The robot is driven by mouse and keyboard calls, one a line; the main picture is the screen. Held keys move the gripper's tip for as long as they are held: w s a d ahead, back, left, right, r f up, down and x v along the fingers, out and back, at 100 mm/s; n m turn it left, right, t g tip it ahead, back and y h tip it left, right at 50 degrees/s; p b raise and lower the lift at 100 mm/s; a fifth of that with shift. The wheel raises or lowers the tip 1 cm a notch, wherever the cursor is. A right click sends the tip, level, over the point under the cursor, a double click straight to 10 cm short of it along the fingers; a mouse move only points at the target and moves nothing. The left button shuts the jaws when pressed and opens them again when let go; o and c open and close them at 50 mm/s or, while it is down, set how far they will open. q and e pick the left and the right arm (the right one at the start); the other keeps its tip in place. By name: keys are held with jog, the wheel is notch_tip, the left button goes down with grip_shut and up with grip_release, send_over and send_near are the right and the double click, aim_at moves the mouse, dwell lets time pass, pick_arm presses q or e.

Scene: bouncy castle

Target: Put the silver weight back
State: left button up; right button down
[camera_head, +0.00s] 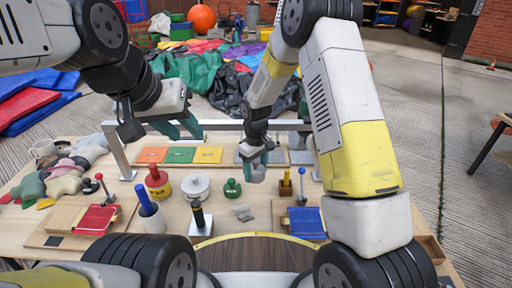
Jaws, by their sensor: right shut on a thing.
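My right gripper (262,168) points down over the back middle of the table. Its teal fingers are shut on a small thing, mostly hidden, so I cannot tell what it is. A silver-white round piece with a knob on top (195,187) stands upright on the table to its left, apart from it; it may be the silver weight. My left gripper (181,128) is raised above the back left of the table, over the coloured squares. Its teal fingers look apart and hold nothing visible.
A red-topped yellow piece (157,183) and a green knobbed piece (232,188) flank the silver one. A metal rail (215,125) crosses the back. Cloth bags (65,177) lie at left.

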aim_at(256, 193)
jog(key=shift+f, duration=3.85)
jog(key=shift+c, duration=1.9)
grip_release()
jog(key=shift+f, duration=0.15)
